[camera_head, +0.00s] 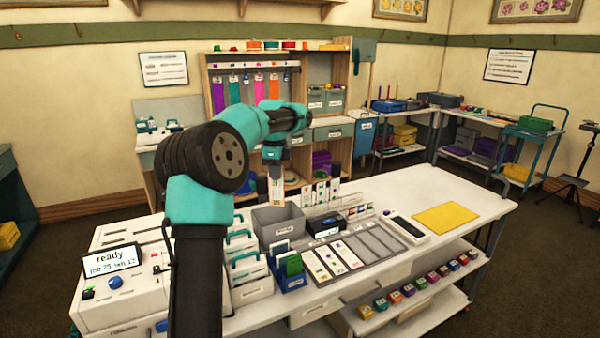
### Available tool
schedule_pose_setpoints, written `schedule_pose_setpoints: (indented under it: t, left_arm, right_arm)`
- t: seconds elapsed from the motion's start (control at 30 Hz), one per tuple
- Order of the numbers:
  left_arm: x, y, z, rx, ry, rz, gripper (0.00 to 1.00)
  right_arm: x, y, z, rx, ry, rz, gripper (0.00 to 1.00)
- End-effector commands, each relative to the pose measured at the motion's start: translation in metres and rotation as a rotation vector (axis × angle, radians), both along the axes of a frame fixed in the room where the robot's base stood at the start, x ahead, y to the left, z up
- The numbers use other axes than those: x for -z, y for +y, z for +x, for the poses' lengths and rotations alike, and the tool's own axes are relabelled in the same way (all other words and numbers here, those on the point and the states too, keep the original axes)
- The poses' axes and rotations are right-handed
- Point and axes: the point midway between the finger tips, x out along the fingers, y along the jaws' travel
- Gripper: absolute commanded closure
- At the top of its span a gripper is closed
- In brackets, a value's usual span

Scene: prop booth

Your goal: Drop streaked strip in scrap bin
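My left arm reaches in from the lower left. Its gripper (276,172) points down over a grey open bin (265,228) on the white bench. A narrow pale strip (276,190) hangs upright between the fingertips, above the bin's back part and apart from its rim. The fingers look shut on it. Any streaks are too small to make out. The bin has a white label on its front that I cannot read; its inside floor is mostly hidden. My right gripper is not in view.
Several upright strips (320,193) stand just right of the gripper. A tray with cards (345,252), a blue holder (290,280) and a dark box (324,226) crowd the bench near the bin. A yellow mat (445,217) lies at the right. A panel (110,262) reads "ready".

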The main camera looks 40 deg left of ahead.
Motion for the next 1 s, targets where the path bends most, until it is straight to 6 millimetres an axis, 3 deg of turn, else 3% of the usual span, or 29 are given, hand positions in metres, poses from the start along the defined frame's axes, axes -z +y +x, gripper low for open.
schedule_pose_setpoints:
  t: [0.53, 1.0]
  left_arm:
    - [0.002, 0.006, 0.007, -0.035, 0.000, 0.000, 1.00]
    - [0.038, 0.070, 0.066, -0.463, 0.001, 0.001, 1.00]
  right_arm:
    - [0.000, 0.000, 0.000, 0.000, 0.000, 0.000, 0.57]
    - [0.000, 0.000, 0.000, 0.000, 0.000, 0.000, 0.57]
